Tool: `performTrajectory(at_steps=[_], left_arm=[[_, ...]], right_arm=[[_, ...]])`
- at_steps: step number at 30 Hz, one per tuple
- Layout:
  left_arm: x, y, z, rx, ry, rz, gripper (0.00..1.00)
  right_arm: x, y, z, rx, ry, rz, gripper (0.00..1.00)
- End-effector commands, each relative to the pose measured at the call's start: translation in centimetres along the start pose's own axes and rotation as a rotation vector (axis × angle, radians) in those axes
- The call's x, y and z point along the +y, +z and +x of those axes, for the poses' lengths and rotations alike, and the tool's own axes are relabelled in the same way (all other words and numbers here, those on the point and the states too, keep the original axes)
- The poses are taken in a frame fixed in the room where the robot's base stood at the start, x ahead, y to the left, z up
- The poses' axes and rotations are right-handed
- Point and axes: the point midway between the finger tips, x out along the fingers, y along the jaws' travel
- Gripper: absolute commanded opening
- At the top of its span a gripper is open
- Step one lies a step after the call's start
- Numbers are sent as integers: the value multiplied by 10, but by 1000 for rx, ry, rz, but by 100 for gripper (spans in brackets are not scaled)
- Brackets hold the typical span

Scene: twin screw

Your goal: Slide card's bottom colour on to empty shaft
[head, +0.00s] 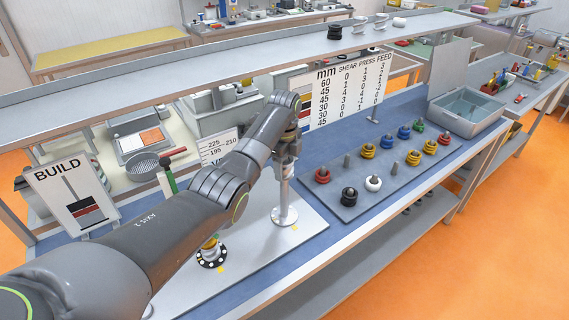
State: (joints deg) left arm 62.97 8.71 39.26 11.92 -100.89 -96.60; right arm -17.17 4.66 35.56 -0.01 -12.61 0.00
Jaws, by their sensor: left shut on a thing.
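The BUILD card (75,204) stands at the left and shows a shaft with stacked colour bands; the lowest band looks black. A bare metal shaft (284,197) stands upright on a round flange on the white board. My left gripper (287,151) is at the top of this shaft, pointing down, and shut. What it holds is mostly hidden by my wrist, and I cannot tell its colour. A second, short post (210,244) with yellow on it stands on a black flange, partly behind my arm. A black ring (349,196) sits at the grey tray's near edge. My right gripper is out of view.
The grey tray (357,207) carries red, white, yellow, blue and green rings, plus bare pegs. A number chart (345,95) stands behind it. A grey bin (467,111) is at the right. A long shelf (250,48) crosses above the back of the bench.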

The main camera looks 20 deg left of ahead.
Motion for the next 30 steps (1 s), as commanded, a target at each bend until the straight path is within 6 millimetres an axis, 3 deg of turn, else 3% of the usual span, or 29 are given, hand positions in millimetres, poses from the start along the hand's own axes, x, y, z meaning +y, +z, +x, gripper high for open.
performTrajectory(at_steps=[9, 10, 15, 24, 30], left_arm=[[0, 0, 17, 0, -1, 0, 14], [0, 0, 17, -1, -1, 0, 48], [0, 0, 16, 0, -1, 0, 70], [0, 0, 16, 0, 1, 0, 72], [-1, -3, 0, 0, 0, -2, 72]], right_arm=[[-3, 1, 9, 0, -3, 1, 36], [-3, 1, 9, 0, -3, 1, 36], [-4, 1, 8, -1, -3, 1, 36], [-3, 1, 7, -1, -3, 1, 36], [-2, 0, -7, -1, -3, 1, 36]])
